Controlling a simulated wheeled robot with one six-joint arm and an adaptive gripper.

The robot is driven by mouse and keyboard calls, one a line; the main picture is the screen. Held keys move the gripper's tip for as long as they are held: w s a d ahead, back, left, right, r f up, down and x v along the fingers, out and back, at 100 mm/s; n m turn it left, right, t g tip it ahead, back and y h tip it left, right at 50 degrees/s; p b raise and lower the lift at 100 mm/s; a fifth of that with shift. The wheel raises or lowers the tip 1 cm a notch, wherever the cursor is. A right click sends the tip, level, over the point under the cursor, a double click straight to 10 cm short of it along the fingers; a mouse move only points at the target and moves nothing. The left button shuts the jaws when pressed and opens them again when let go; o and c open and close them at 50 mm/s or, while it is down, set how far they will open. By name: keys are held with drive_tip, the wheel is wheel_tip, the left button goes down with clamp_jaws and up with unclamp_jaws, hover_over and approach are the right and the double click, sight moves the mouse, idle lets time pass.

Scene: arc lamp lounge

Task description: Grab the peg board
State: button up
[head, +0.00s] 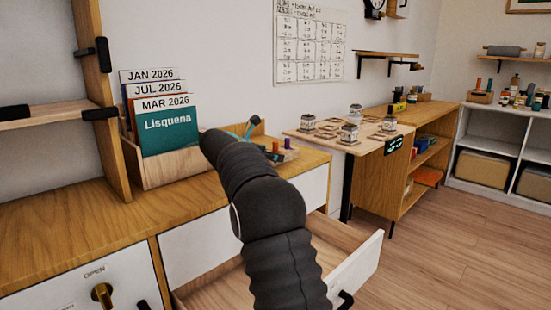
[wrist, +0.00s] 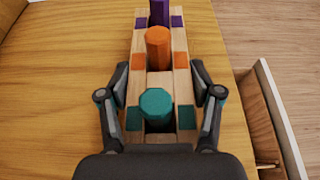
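The peg board (wrist: 182,88) is a pale wooden block with coloured squares and a row of upright pegs: a teal peg (wrist: 156,104), an orange peg (wrist: 158,48) and a purple peg (wrist: 159,12). It lies on the wooden cabinet top. My gripper (wrist: 160,70) is open, with one finger on each side of the board near its teal end; narrow gaps seem to show by the fingertips. In the head view, the peg board (head: 290,156) is partly hidden behind my arm, and my gripper is mostly hidden too.
An open drawer (head: 362,266) juts out below the cabinet top (head: 60,228), and also shows in the wrist view (wrist: 275,115). A wooden file box (head: 175,169) with several folders stands left of my arm. A side table (head: 350,146) with small jars stands beyond.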

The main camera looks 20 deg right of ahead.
drive_tip(key=shift+f, duration=0.15)
drive_tip(key=c, duration=0.5)
